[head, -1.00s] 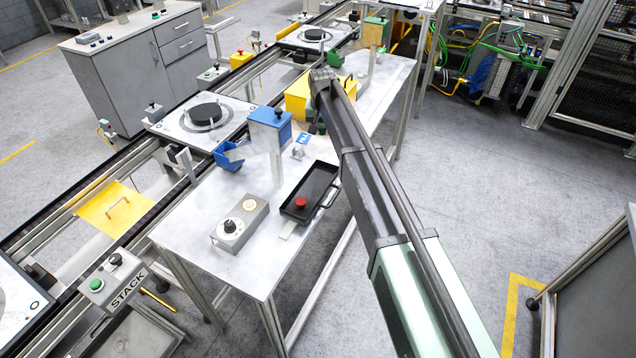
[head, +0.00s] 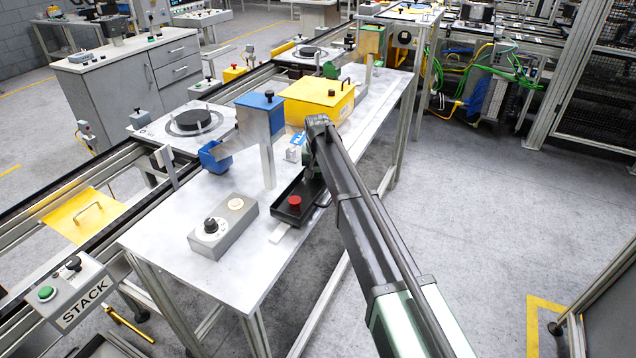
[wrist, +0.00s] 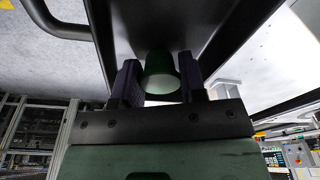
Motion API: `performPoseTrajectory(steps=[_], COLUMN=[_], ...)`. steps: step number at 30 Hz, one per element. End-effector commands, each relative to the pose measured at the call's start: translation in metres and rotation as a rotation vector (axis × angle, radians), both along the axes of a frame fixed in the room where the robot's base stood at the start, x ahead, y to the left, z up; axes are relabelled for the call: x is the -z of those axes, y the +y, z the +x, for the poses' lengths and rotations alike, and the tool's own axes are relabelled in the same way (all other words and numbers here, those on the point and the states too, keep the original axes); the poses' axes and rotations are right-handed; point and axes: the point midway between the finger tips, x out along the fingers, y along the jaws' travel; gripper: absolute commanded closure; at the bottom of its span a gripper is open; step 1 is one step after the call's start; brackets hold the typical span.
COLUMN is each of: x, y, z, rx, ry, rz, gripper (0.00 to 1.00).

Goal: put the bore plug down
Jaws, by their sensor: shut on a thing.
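In the wrist view, my gripper (wrist: 160,78) has its two dark fingers closed on the bore plug (wrist: 162,66), a dark green cylinder with a pale end face. The plug is against or very close to the dark surface of the black tray (wrist: 215,25); I cannot tell whether they touch. In the head view, the black tray (head: 311,190) lies on the near part of the white bench, with a red knob (head: 295,203) at its front end. My gripper is over the tray's far part, where my arm mostly hides it and the plug.
A grey control box (head: 222,228) stands left of the tray. A blue dispenser on a post (head: 262,115) and a yellow box (head: 318,103) stand farther back. The bench's near-left corner (head: 165,240) is clear. The conveyor runs along the left.

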Motion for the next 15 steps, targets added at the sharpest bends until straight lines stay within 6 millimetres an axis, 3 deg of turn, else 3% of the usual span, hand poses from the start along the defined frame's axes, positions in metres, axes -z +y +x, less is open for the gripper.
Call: performPoseTrajectory(steps=[1, 11, 12, 15], x=[0.0108, 0.0101, 0.0093, 0.0086], y=[0.0, 0.0, 0.0, 0.0], z=[0.0, 0.0, 0.0, 0.0], rx=[0.0, 0.0, 0.0, 0.0], ry=[0.0, 0.0, 0.0, 0.0], rz=[0.0, 0.0, 0.0, 0.0], gripper=[0.84, 0.84, 0.58, 0.51])
